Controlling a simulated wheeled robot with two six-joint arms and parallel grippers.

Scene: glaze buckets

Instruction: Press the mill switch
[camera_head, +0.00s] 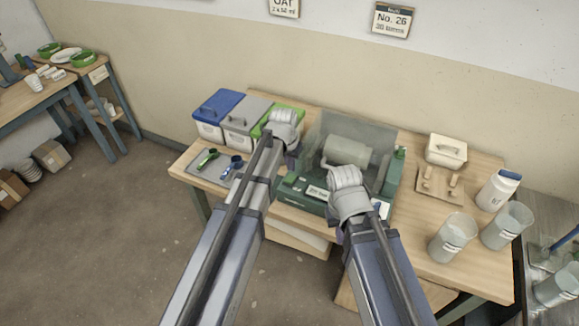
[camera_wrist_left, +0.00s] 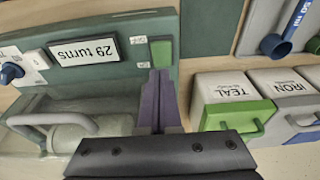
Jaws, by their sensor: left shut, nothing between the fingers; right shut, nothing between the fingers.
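The green mill (camera_head: 290,190) stands on the table with a pale drum (camera_head: 347,152) under a clear cover. In the left wrist view its panel (camera_wrist_left: 100,30) carries a display reading "29 turns" (camera_wrist_left: 87,51), a white plate with a dark blue knob (camera_wrist_left: 12,72), and a green rocker-like switch (camera_wrist_left: 161,51) with small labels beside it. My left gripper (camera_wrist_left: 160,76) is shut and empty, its purple fingertips pointing at the green switch's near edge; I cannot tell whether they touch it. My right gripper (camera_head: 340,236) is shut and empty in front of the mill, its fingers mostly hidden.
Bins with blue (camera_head: 217,104), grey (camera_head: 247,115) and green lids stand left of the mill; the green-lidded one reads TEAL (camera_wrist_left: 226,117). Scoops (camera_head: 207,158) lie on a grey mat. Clear buckets (camera_head: 453,236), a white jar (camera_head: 498,190) and a lidded box (camera_head: 446,150) stand to the right.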

